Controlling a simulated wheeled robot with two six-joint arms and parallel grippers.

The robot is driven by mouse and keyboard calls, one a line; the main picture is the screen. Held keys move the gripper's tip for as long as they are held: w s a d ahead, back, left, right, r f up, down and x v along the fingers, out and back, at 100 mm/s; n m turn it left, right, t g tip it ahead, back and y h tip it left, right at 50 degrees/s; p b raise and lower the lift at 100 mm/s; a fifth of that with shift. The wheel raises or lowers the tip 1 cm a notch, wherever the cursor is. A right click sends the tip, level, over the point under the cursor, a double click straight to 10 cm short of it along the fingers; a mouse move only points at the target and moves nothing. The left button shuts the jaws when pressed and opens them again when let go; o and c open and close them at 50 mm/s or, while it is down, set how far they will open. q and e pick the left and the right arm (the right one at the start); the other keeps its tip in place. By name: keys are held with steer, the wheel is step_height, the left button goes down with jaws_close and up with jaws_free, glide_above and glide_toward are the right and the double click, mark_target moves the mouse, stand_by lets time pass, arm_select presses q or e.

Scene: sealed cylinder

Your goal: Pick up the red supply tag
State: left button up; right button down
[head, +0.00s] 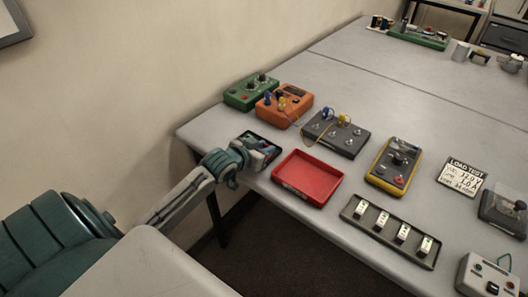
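My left gripper (263,155) reaches in from the left to the near edge of the table, over a small dark tray (263,137). Its fingers are small and partly hidden by its own wrist, so I cannot tell whether they are open or shut, or hold anything. I cannot make out a red supply tag; the gripper covers part of the dark tray and what may lie in it. An empty-looking red tray (308,178) lies just right of the gripper. My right gripper is not in view.
Behind stand a green box (251,91) and an orange meter (285,104). To the right are a grey terminal box (336,133), a yellow meter (394,165), a dark tray with several pale blocks (371,229) and a LOAD TEST card (462,177). The table's far half is largely clear.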

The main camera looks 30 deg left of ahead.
arm_select(q)
steer(key=shift+r, duration=0.1)
stand_by(0.3)
steer(key=shift+r+b, duration=0.3)
steer(key=shift+r, duration=0.35)
step_height(320, 180, up, 2)
steer(key=shift+s+r+b, duration=0.1)
steer(key=shift+s+b, duration=0.05)
steer(key=shift+b, duration=0.2)
steer(key=s, duration=0.5)
steer(key=s+b, duration=0.1)
steer(key=s, duration=0.1)
steer(key=shift+s+d+r, duration=0.15)
steer(key=shift+d, duration=0.2)
steer(key=s+d+r+p, duration=0.1)
steer(key=s, duration=0.7)
steer(key=shift+s, duration=0.2)
